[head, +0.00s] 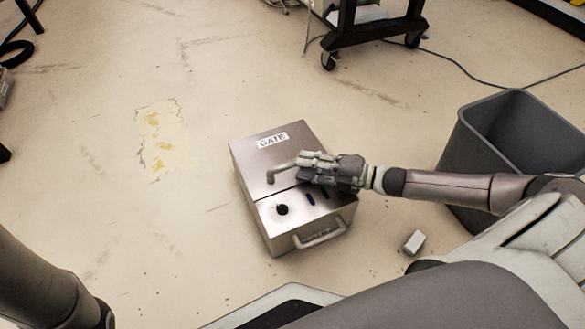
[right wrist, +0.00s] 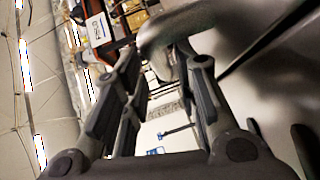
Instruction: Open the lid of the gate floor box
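The gate floor box (head: 257,160) is a silver metal box on the floor in the middle of the head view, with a "GATE" label on its lid. The lid looks shut; its seam crosses the box. A bent lid handle (head: 280,172) sticks up near the seam. My right gripper (head: 304,165) is at this handle, over the box. In the right wrist view its fingers stand apart, and a blurred grey metal bar (right wrist: 180,25) is at the fingertips. I cannot tell whether they touch it. My left gripper is out of view; only my left arm shows.
The box front has a black knob (head: 282,210) and a carrying handle (head: 320,236). A grey bin (head: 480,135) stands right, behind my right arm. A small grey block (head: 413,242) lies near the box. A wheeled stand (head: 375,32) is behind. Floor left of the box is clear.

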